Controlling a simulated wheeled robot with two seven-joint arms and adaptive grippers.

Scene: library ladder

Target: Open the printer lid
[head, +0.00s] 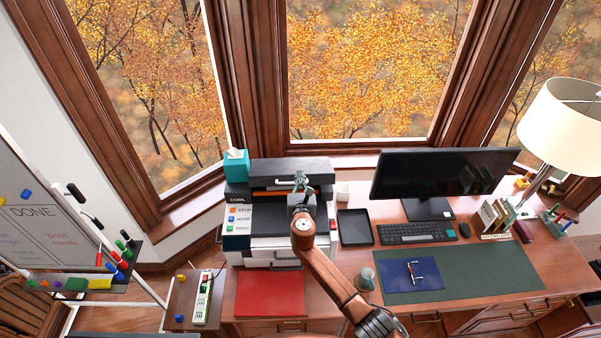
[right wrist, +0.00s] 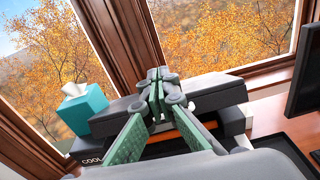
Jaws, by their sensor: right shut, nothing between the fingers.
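The printer (head: 262,222) stands on the left of the desk, with a white and dark body and a panel of coloured buttons at its left. Its dark lid (head: 262,167) is at the back top, and a dark gap with an orange strip shows under its front edge. The lid also shows in the right wrist view (right wrist: 215,93). My right gripper (head: 300,177) is shut and empty over the printer, its fingertips (right wrist: 157,76) overlapping the middle of the lid's front edge. I cannot tell whether they touch it. My left gripper is not in view.
A teal tissue box (head: 236,165) stands at the printer's back left. A black tray (head: 354,227), keyboard (head: 416,232) and monitor (head: 440,172) are to its right. A red folder (head: 270,293) lies in front. A whiteboard (head: 45,215) stands at left.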

